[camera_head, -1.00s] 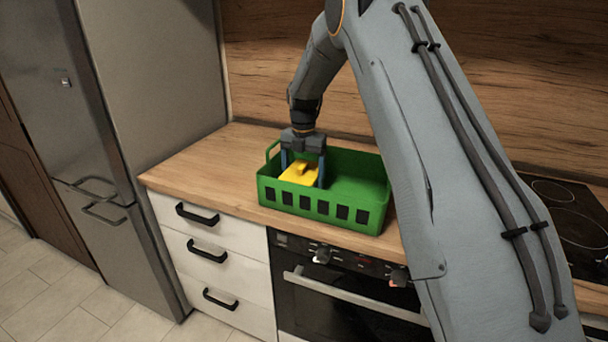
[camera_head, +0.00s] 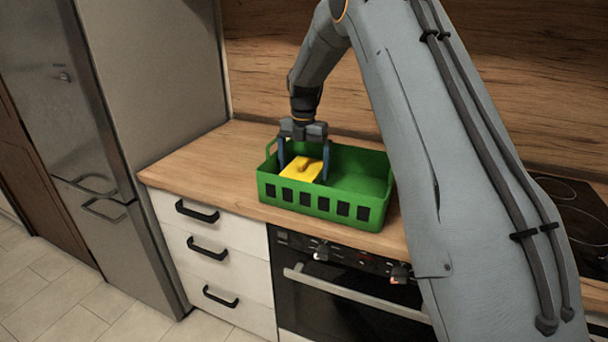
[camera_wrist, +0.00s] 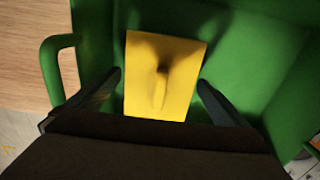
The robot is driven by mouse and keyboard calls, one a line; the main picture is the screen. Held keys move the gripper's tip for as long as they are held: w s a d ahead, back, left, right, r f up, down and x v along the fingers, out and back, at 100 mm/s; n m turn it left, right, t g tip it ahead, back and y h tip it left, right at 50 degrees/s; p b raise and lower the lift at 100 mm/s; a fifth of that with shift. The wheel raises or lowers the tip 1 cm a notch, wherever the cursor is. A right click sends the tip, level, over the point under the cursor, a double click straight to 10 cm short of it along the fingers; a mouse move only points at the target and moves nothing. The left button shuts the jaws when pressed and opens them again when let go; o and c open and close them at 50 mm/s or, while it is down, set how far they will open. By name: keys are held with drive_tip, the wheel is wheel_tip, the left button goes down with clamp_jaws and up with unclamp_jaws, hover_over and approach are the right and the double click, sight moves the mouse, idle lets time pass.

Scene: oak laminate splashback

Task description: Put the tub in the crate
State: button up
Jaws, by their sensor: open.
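The yellow tub (camera_head: 300,170), with a raised grip on its lid, sits inside the green crate (camera_head: 335,206), towards the crate's left end. In the wrist view the tub (camera_wrist: 185,85) is on the crate's floor side, with the crate's handle (camera_wrist: 52,65) at the left. My gripper (camera_head: 303,170) is open, reaching down into the crate. Its two fingers stand on either side of the tub; in the wrist view a gap shows between the tub and each finger. The tub's lower part is hidden behind the crate's front wall.
The crate stands on the wooden worktop (camera_head: 195,165), above an oven (camera_head: 340,290) and white drawers (camera_head: 222,230). A fridge (camera_head: 150,100) is at the left, a hob (camera_head: 575,215) at the right. The worktop left of the crate is clear.

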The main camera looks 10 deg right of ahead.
wheel_tip(320, 180, up, 10)
drive_tip(key=shift+f+b, duration=0.15)
drive_tip(key=shift+b, duration=1.1)
